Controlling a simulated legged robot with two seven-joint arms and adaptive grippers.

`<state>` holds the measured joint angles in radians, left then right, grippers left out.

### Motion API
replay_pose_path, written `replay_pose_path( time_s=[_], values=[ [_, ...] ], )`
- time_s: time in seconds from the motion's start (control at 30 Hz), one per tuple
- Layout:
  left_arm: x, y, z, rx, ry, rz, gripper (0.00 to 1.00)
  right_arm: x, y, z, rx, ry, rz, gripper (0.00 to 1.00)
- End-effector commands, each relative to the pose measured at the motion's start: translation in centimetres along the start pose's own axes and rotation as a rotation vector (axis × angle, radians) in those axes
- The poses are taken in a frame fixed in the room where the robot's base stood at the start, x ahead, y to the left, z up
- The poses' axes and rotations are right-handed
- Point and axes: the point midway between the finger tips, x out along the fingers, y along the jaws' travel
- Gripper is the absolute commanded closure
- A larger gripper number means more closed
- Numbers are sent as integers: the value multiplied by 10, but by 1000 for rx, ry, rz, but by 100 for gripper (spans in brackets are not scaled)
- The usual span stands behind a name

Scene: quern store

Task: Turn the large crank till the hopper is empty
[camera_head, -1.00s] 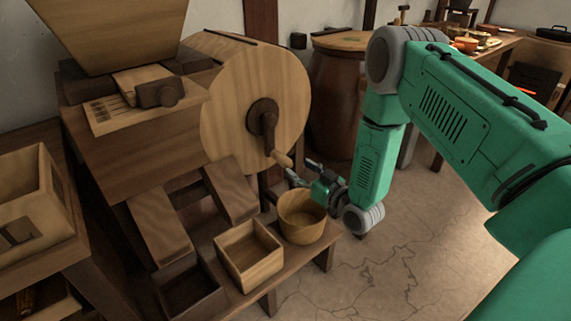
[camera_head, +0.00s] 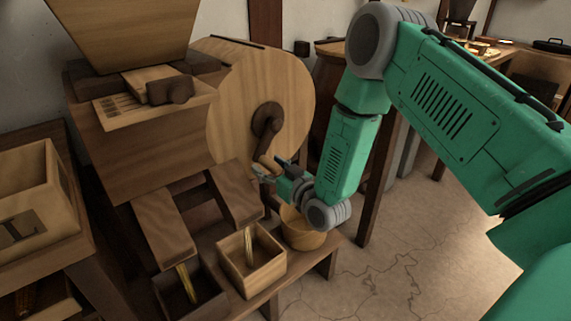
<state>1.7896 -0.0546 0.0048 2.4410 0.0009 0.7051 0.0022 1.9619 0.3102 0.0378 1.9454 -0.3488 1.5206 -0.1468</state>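The large crank (camera_head: 266,122) is a dark arm with a pale wooden handle, on the round wooden face (camera_head: 235,85) of the mill. It hangs down and slightly left from its hub. My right gripper (camera_head: 265,172) is at the handle and appears closed around it; the fingers are small and partly hidden. The wooden hopper (camera_head: 125,30) stands above the mill at upper left; its inside is not visible. Yellow streams fall from two chutes (camera_head: 163,228) (camera_head: 236,192) into a dark box (camera_head: 208,302) and a light box (camera_head: 270,272). My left gripper is not in view.
A round wooden tub (camera_head: 303,238) stands at the bench's right end, partly behind my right wrist. A wooden bin (camera_head: 40,205) is at the left. A table with items is at the back right. The cracked floor (camera_head: 400,270) at right is clear.

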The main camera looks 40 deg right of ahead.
Motion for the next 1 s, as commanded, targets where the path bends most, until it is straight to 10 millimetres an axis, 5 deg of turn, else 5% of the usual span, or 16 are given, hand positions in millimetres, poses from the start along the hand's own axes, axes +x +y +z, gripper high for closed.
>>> replay_pose_path(
  time_s=[0.67, 1.0],
  values=[
    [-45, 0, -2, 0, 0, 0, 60, 0, -32, -75, 2, 0, -2, 52],
    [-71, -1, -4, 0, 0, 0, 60, 0, -22, -115, 4, 1, 0, 52]
  ],
)
